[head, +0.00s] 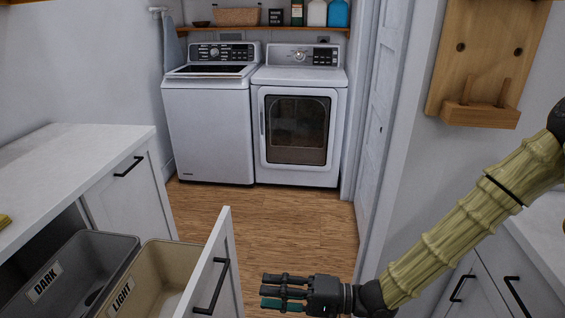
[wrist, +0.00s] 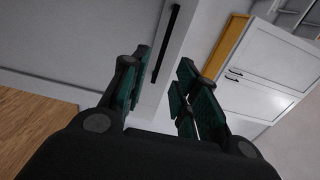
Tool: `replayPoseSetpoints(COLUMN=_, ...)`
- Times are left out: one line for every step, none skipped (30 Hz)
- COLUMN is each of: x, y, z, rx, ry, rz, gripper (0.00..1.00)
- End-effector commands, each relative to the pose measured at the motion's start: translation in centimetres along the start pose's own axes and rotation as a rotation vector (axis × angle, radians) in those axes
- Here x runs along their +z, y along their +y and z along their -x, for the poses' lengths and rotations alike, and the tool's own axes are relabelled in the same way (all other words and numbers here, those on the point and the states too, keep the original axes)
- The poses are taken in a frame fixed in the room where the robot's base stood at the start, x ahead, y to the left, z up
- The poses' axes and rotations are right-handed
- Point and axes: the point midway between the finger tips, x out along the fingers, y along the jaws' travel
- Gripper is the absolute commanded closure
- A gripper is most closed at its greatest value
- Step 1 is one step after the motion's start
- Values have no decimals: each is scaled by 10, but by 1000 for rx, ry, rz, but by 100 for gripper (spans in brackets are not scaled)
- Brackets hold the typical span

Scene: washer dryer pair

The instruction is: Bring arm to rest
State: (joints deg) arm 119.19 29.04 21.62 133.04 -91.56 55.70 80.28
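My arm reaches in from the right of the head view, its sleeve tan and ribbed. My gripper (head: 272,291) is low in the middle of that view, fingers pointing left toward the pulled-out white drawer front (head: 229,254). The drawer's black bar handle (head: 212,287) is left of the fingertips, with a gap between them. In the wrist view the green-padded fingers of my gripper (wrist: 162,64) are spread apart with nothing held. A black bar handle (wrist: 166,44) on a white panel shows beyond and between them.
The open drawer holds a grey DARK bin (head: 100,250) and a beige LIGHT bin (head: 172,262). A white counter (head: 70,170) is at left. A washer (head: 208,130) and dryer (head: 300,175) stand at the back. Wood floor (head: 275,225) is clear; cabinets (head: 490,283) are at right.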

Motion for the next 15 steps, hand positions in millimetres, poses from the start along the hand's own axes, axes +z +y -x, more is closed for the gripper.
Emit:
replayPoseSetpoints(x=0, y=5, z=0, rx=18, ry=13, rz=-5, gripper=70)
replayPoseSetpoints(x=0, y=10, z=0, rx=32, ry=23, rz=-5, gripper=70)
replayPoseSetpoints(x=1, y=18, z=1, rx=58, ry=42, rz=-8, gripper=70)
replayPoseSetpoints(x=1, y=26, z=2, rx=82, ry=58, rz=-9, gripper=70)
replayPoseSetpoints(x=1, y=34, z=3, rx=109, ry=76, rz=-10, gripper=70)
replayPoseSetpoints(x=2, y=47, z=5, rx=152, ry=100, rz=-9, gripper=70)
replayPoseSetpoints(x=3, y=58, z=8, rx=187, ry=118, rz=-10, gripper=70)
replayPoseSetpoints(x=4, y=68, z=11, rx=223, ry=136, rz=-10, gripper=70)
replayPoseSetpoints(x=6, y=82, z=15, rx=273, ry=156, rz=-6, gripper=70)
replayPoseSetpoints(x=8, y=93, z=19, rx=313, ry=170, rz=-5, gripper=70)
replayPoseSetpoints(x=11, y=104, z=23, rx=353, ry=181, rz=-3, gripper=70)
replayPoseSetpoints(x=14, y=117, z=30, rx=406, ry=196, rz=1, gripper=70)
replayPoseSetpoints(x=18, y=128, z=35, rx=448, ry=204, rz=4, gripper=70)
replayPoseSetpoints(x=22, y=138, z=41, rx=490, ry=211, rz=5, gripper=70)
replayPoseSetpoints(x=27, y=151, z=49, rx=548, ry=217, rz=10, gripper=70)
